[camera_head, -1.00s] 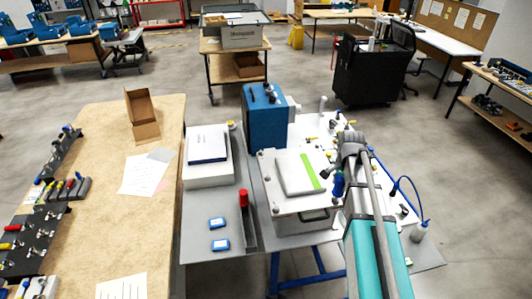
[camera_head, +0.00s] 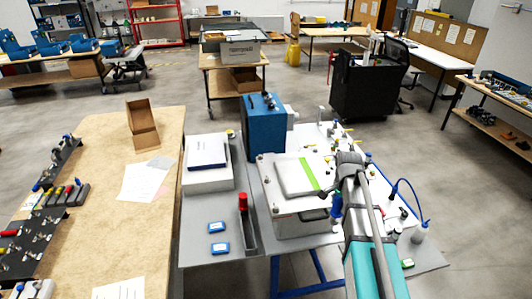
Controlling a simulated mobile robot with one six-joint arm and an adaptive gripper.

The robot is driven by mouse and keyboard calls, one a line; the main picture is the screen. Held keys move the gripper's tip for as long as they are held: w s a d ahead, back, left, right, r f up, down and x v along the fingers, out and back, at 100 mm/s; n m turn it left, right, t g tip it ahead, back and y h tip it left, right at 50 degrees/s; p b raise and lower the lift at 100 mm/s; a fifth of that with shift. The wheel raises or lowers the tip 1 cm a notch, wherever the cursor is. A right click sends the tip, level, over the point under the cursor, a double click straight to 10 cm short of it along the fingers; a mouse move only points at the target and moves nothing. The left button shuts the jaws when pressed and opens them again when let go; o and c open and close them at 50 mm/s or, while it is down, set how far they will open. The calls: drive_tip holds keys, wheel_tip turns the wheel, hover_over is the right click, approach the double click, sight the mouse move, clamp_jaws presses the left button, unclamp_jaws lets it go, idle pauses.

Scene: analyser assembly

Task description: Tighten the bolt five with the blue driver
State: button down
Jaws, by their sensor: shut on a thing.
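A blue driver (camera_head: 336,204) shows just below my gripper (camera_head: 341,186), which is shut on it. The driver is at the right front corner of a white-topped analyser box (camera_head: 288,205). Dark bolt heads sit at the corners of the box top, one at the front left (camera_head: 276,209) and one at the right front (camera_head: 323,194). Which one is bolt five cannot be told. The driver's tip is too small to make out, so I cannot tell if it touches a bolt. My gripper and arm hide part of the bench behind.
A grey panel with a white case (camera_head: 208,180), blue boxes (camera_head: 218,227) and a red-handled tool (camera_head: 243,202) lies left of the analyser. A blue unit (camera_head: 264,128) stands behind. A white board with small parts and a bottle (camera_head: 420,232) is at the right.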

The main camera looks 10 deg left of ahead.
sight(335, 221)
drive_tip(key=f+b, duration=0.9)
drive_tip(key=shift+s+f, duration=0.3)
drive_tip(key=shift+s, duration=0.05)
drive_tip(key=shift+s, duration=0.15)
